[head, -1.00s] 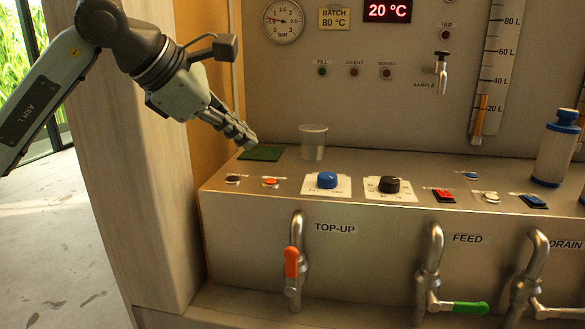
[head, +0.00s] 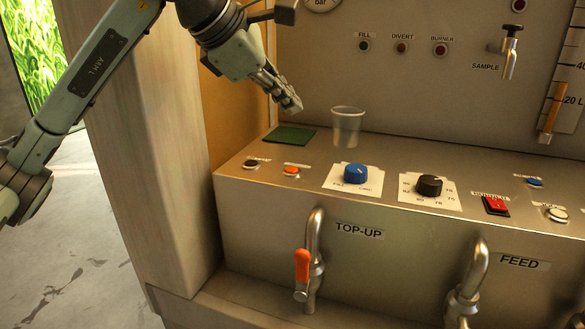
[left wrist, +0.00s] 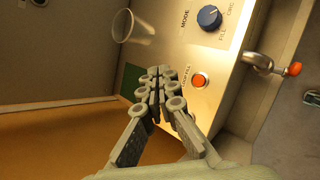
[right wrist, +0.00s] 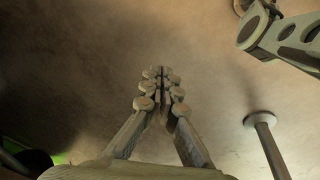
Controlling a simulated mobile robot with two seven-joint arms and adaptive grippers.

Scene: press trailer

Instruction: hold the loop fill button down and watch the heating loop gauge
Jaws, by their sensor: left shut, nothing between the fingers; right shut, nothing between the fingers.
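An orange round button (head: 291,170) sits on the sloping panel top, left of the blue knob. In the left wrist view this orange button (left wrist: 200,80) has a small label that seems to end in "FILL". My left gripper (head: 293,106) is shut and empty, above and behind the button, over the back of the panel, touching nothing I can see. Its shut fingers (left wrist: 160,74) also show in the left wrist view. A round gauge (head: 321,3) marked "bar" is cut off at the top; its needle is out of view. My right gripper (right wrist: 160,76) is shut and empty.
A clear cup (head: 347,127) stands beside a green pad (head: 290,138) behind the buttons. A black button (head: 251,164), a blue knob (head: 356,173) and a black knob (head: 429,185) are close by. A wooden post (head: 150,150) stands left of the panel.

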